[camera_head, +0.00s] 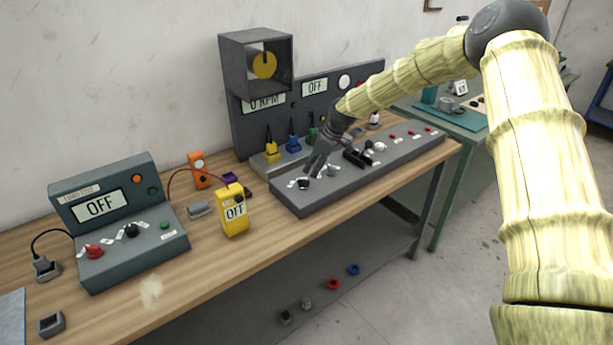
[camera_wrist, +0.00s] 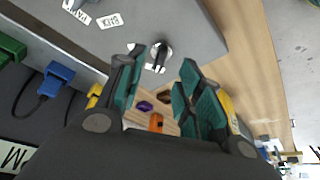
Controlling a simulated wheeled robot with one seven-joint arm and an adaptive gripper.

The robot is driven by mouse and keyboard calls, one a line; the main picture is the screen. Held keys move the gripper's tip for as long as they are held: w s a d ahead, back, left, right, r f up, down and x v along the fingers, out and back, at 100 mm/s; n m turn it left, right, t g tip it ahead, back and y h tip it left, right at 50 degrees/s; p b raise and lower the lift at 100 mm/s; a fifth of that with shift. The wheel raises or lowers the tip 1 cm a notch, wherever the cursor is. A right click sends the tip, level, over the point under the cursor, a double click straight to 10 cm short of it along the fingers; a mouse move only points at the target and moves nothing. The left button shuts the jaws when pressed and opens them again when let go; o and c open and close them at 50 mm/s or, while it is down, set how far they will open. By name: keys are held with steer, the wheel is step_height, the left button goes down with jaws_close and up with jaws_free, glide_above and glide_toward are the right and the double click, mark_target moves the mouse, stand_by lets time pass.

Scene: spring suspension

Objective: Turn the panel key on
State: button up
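The panel key (camera_wrist: 160,55) shows in the wrist view as a dark key in a round silvery lock on the grey control panel (camera_wrist: 195,25). In the head view the panel (camera_head: 285,194) lies along the bench, and a small dark piece (camera_head: 303,184) near its left end looks like the same key. My gripper (camera_head: 312,173) points down over this end. In the wrist view its fingers (camera_wrist: 163,62) are apart, with the key seen between the tips. I cannot tell whether a finger touches it. The key does not look gripped.
Yellow, blue and green plugs (camera_head: 292,142) stand behind the panel. The upright board reads OFF (camera_head: 315,87) and 0 RPM. A yellow meter (camera_head: 235,210) and a grey-green tester (camera_head: 130,213) stand to the left. Black levers (camera_head: 358,157) sit to the right of my gripper.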

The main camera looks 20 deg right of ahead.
mark_target(306, 180)
steer(key=shift+p+x, duration=1)
steer(key=shift+x, duration=2.2)
jaws_close()
